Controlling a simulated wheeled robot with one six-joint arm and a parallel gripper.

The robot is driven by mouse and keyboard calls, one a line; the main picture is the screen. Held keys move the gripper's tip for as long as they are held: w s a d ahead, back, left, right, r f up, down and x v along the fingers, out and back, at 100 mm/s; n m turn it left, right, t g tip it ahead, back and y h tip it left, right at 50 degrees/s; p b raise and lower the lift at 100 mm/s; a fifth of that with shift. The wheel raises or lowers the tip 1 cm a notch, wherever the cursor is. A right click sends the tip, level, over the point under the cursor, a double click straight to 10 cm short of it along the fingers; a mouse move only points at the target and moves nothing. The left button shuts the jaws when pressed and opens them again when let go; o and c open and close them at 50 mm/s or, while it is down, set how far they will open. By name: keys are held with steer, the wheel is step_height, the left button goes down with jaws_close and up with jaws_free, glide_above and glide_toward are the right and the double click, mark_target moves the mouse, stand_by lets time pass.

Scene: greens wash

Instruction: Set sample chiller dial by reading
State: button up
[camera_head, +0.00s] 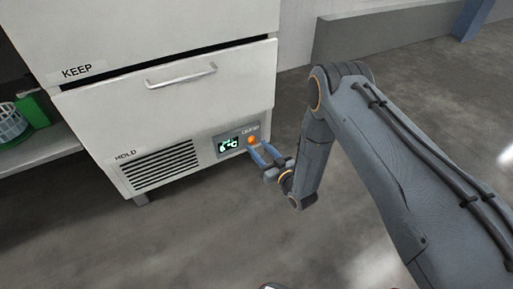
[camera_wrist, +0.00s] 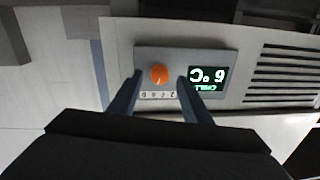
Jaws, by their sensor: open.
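The chiller (camera_head: 190,95) is a pale cabinet with a grey control panel low on its front. An orange dial (camera_head: 252,140) sits on the panel, beside a dark display (camera_head: 229,145) with green characters. In the wrist view, which is upside down, the orange dial (camera_wrist: 159,73) has a small pale mark near its lower edge. The display (camera_wrist: 208,80) there appears to read 6 °C, with a smaller word like CHILL. My gripper (camera_wrist: 160,80) is open, its two fingers on either side of the dial in the picture. I cannot tell if they touch it.
A slotted vent (camera_head: 160,168) lies left of the panel under the label HOLD. A drawer handle (camera_head: 181,76) sticks out above. A shelf with a pale blue basket (camera_head: 12,122) and a green item (camera_head: 35,110) is at far left. The floor in front is clear.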

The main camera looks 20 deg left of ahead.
mark_target(252, 140)
steer(key=shift+b+x, duration=0.35)
steer(key=shift+x, duration=0.9)
steer(key=c, duration=1)
steer(key=shift+c, duration=0.2)
